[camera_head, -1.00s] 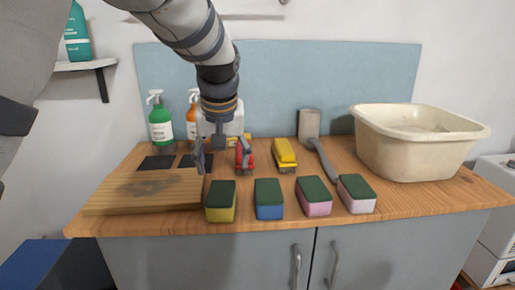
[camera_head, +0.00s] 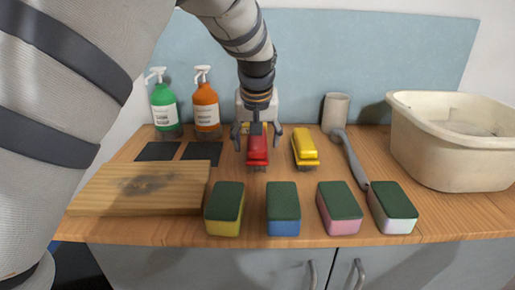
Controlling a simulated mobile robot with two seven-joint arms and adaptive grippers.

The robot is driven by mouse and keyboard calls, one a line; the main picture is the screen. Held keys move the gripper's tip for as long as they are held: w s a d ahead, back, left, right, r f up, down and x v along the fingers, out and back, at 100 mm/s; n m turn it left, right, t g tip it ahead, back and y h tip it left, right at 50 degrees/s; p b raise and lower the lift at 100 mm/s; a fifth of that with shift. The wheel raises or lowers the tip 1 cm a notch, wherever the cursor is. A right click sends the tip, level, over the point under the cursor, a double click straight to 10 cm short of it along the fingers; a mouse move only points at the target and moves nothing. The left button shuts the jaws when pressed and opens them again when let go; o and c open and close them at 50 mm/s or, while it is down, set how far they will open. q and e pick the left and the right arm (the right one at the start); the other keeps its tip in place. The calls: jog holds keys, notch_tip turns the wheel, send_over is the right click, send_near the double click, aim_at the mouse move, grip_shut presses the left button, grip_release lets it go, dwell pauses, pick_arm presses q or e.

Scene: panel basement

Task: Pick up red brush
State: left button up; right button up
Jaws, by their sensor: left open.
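The red brush (camera_head: 257,149) lies on the wooden counter, left of a yellow brush. My left gripper (camera_head: 258,138) comes down over the red brush from behind. Its fingers are open, one on each side of the brush, with a gap on both sides. The gripper palm hides the far end of the brush. My right gripper does not show.
A yellow brush (camera_head: 304,149) lies close on the right. Several sponges, among them a blue one (camera_head: 284,208), line the front edge.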

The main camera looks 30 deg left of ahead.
pick_arm(q)
jog(key=shift+x, duration=1)
jog(key=shift+r, duration=0.1)
jog(key=c, duration=1.3)
jog(key=shift+c, duration=0.2)
notch_tip(320, 180, up, 3)
jog(key=s+d+r, duration=0.3)
jog(key=d+r, duration=0.7)
jog(key=d, duration=0.4)
